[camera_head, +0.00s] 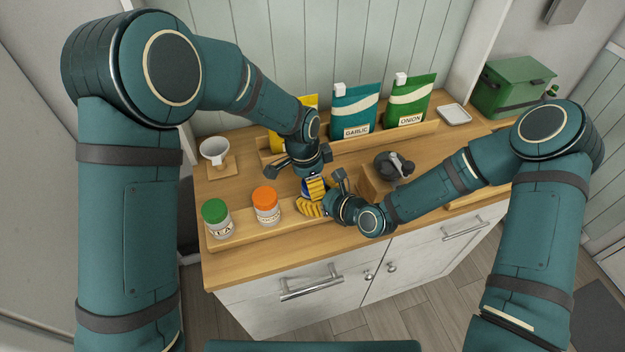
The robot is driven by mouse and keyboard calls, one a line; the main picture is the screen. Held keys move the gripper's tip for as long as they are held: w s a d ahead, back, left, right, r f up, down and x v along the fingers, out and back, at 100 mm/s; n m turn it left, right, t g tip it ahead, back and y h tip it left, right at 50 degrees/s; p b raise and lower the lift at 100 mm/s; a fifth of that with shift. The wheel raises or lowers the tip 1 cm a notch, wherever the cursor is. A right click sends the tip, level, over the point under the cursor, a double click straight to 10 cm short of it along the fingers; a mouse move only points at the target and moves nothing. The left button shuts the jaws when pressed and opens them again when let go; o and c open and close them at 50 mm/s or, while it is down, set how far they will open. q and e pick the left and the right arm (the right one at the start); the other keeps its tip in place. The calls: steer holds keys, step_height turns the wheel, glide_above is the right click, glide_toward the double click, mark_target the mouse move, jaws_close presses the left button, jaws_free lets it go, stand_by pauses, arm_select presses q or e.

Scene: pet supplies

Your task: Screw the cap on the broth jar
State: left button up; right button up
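A small blue, white and yellow item (314,187) sits between my two grippers at the middle of the counter, with a ribbed yellow part (309,208) just below it. I cannot tell whether these are the broth jar and its cap; no broth label is readable. My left gripper (301,172) points down just above the item, its dark fingers spread to either side. My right gripper (325,194) reaches in from the right, close beside the item and partly covering it. Whether either gripper touches or holds it is hidden.
A green-capped jar (216,222) and an orange-capped jar (267,208) stand on the front-left tray (240,236). A white cup (214,152) is behind them. Yellow, garlic (354,112) and onion (409,102) bags stand on the rear rack. A dark grey object (392,166) sits on a wooden block at right.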

arm_select(q)
steer(key=shift+s+d+f, duration=0.2)
steer(key=shift+s+f, duration=0.05)
steer(key=shift+s, duration=0.2)
arm_select(e)
steer(key=shift+a, duration=0.1)
jaws_close()
arm_select(q)
steer(key=m+g, duration=0.1)
steer(key=m, duration=0.5)
steer(key=shift+m, duration=0.4)
steer(key=m, duration=0.4)
steer(key=shift+g+y, duration=0.3)
steer(key=shift+g, duration=0.1)
steer(key=m, duration=0.5)
steer(key=shift+a+m+y, duration=0.15)
steer(key=shift+m+y, duration=0.15)
steer(key=shift+y, duration=0.1)
steer(key=o, duration=1.2)
steer(key=shift+r, duration=0.1)
steer(key=shift+w, duration=0.15)
